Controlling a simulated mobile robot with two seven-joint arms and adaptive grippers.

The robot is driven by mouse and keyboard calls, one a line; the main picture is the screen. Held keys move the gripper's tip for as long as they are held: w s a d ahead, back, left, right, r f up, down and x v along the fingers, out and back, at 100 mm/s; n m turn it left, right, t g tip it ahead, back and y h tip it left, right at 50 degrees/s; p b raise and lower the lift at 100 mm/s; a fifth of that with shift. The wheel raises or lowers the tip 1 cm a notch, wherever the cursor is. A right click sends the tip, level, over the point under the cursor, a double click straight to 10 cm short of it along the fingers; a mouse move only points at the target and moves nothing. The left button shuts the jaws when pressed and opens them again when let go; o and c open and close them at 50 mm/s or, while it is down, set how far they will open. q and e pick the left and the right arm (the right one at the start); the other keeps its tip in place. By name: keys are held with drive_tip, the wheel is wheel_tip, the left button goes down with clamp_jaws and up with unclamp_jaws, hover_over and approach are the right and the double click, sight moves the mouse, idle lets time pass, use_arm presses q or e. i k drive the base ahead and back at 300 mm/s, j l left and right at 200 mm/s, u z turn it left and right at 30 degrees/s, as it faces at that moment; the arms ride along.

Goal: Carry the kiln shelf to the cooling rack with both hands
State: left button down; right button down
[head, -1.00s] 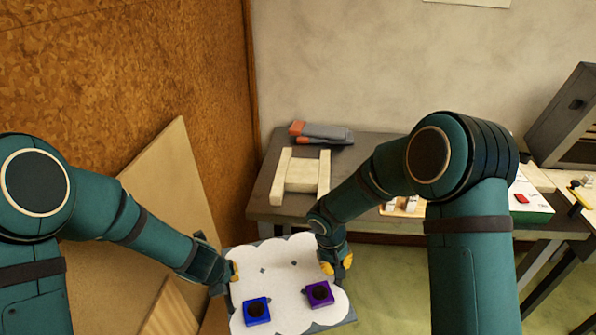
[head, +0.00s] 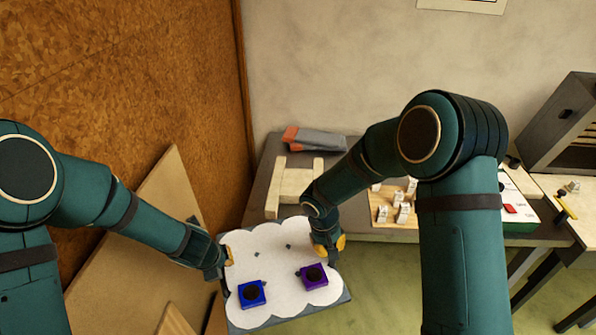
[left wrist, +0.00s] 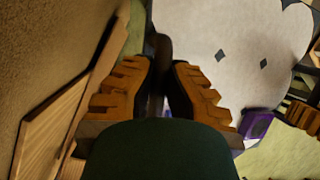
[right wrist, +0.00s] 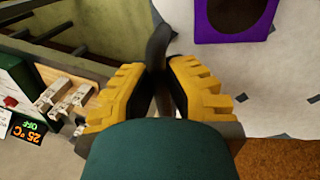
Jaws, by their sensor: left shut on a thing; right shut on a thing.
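The kiln shelf (head: 281,241) is a grey slab with a white, scallop-edged coating, held roughly level between my arms. A blue square piece (head: 251,294) and a purple square piece (head: 314,275) lie on it, each with a dark round middle. My left gripper (head: 226,258) is shut on the shelf's left edge. My right gripper (head: 331,246) is shut on its right edge. Both wrist views show the fingers closed on a dark grip at the shelf. A cream frame with two bars, seemingly the cooling rack (head: 295,184), stands on the table just beyond the shelf.
The grey table (head: 255,193) carries a grey and orange item (head: 314,141) behind the rack. A wooden tray (head: 383,209) with small white pieces lies right of it, partly behind my right arm. A kiln-like box (head: 568,125) stands far right. Boards (head: 165,215) lean at the left wall.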

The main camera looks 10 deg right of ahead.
sight(297, 181)
drive_tip(key=i+l, duration=0.2)
drive_tip(key=i, duration=0.2)
drive_tip(key=i+l, duration=0.2)
drive_tip(key=i, duration=0.25)
drive_tip(key=i+l, duration=0.2)
drive_tip(key=i, duration=0.2)
